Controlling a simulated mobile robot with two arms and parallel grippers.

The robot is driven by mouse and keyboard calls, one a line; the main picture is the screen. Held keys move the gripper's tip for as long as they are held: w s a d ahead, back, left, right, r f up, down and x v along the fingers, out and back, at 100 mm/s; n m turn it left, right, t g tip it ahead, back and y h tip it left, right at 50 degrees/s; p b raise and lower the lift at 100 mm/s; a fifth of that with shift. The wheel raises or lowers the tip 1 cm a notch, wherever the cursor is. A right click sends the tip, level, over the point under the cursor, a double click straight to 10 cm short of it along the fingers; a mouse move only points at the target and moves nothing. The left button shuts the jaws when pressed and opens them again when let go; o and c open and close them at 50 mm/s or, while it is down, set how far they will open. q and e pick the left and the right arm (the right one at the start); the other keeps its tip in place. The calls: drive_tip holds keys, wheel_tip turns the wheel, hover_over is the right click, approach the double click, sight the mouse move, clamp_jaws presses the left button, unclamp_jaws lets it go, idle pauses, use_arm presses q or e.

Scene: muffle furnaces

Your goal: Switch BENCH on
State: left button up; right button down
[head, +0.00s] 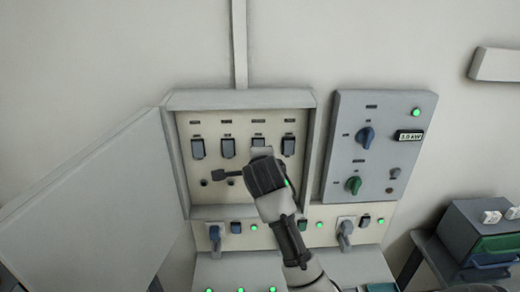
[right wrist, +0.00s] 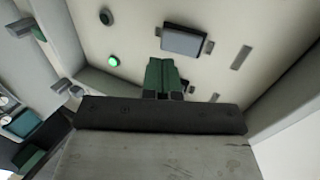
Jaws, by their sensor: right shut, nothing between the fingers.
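An open wall box has a cream panel (head: 185,180) with a row of dark switches: the first (head: 198,149), second (head: 228,148), third (head: 258,141) and fourth (head: 288,146) from the left. Their labels are too small to read, so I cannot tell which is BENCH. My right gripper (head: 262,154) is in front of the panel, just below the third switch and partly covering it. In the right wrist view its shut, empty fingers (right wrist: 167,68) point at the panel near a grey switch (right wrist: 186,40). Contact is unclear. My left gripper is out of view.
The box's door (head: 90,205) stands open at left. A dark cabinet (head: 470,230) stands lower right.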

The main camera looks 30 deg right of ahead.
drive_tip(key=p+x, duration=0.1)
drive_tip(key=x, duration=0.1)
drive_tip(key=r+p+x, duration=0.1)
drive_tip(key=x, duration=0.1)
drive_tip(key=shift+w+d+f, duration=0.1)
drive_tip(key=shift+w+d, duration=0.15)
drive_tip(key=shift+w, duration=0.15)
drive_tip(key=shift+r+h, duration=0.3)
drive_tip(key=shift+r, duration=0.55)
drive_tip(key=shift+f, duration=0.1)
idle(0.3)
